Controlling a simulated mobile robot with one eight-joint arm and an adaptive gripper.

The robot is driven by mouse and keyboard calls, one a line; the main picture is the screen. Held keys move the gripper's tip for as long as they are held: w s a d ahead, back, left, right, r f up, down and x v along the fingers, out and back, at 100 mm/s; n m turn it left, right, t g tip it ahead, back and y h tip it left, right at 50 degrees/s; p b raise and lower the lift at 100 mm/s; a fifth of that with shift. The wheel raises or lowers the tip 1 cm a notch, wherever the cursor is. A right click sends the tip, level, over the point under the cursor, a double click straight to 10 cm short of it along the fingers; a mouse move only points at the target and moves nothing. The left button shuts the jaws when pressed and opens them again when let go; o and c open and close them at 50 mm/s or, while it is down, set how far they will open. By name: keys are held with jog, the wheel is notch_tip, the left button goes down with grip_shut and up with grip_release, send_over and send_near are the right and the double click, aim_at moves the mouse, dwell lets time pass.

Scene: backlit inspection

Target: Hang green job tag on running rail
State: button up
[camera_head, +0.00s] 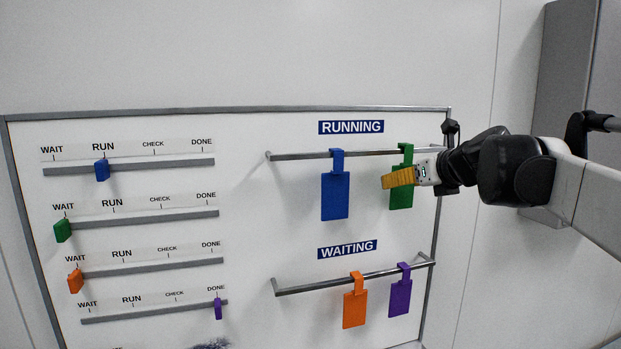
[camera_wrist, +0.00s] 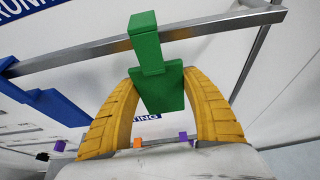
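The green job tag (camera_head: 401,194) hangs upright at the right part of the upper bar, the running rail (camera_head: 295,156), under the RUNNING label. In the wrist view its hook (camera_wrist: 145,40) lies over the rail, and its plate is below. My gripper (camera_head: 386,181) has yellow fingers in front of the tag, hiding part of the plate in the head view. In the wrist view the fingertips (camera_wrist: 160,78) lie against the left and right edges of the plate, with the tag between them.
A blue tag (camera_head: 335,196) hangs left on the same rail. Orange (camera_head: 355,307) and purple (camera_head: 400,297) tags hang on the WAITING rail (camera_head: 310,287) below. Sliders with coloured markers fill the board's left side. A bracket (camera_wrist: 250,62) holds the rail's right end.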

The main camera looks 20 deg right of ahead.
jog(key=o, duration=0.4)
jog(key=shift+s, duration=0.1)
jog(key=v, duration=1.1)
jog(key=s+a+f+n+g+y+b, duration=0.15)
jog(key=a+f+n+b, duration=0.45)
jog(key=f, duration=0.6)
jog(key=s+a+f+n+g+b, duration=0.1)
jog(key=s+a+f+n+b, duration=0.15)
jog(key=f+n+b, duration=0.6)
jog(key=s+a+f+n+g+b, duration=0.15)
jog(key=a+f+b, duration=0.35)
jog(key=f, duration=1)
jog(key=s+a+f+n+g+b, duration=0.1)
jog(key=f+n+b, duration=0.5)
jog(key=f, duration=0.6)
jog(key=s+a+f+n+h+b, duration=0.1)
jog(key=s+a+f+n+b, duration=0.2)
jog(key=f, duration=1)
jog(key=s+a+f+n+g+h+b, duration=0.1)
jog(key=s+a+f+n+b, duration=0.2)
jog(key=s+f+n+b, duration=0.4)
jog(key=shift+s+f+n+g+b, duration=0.15)
jog(key=shift+f+n+b, duration=0.85)
jog(key=shift+f, duration=0.6)
jog(key=shift+s+f+n+g+b, duration=0.15)
jog(key=shift+f+n+b, duration=0.65)
jog(key=shift+f+b, duration=0.6)
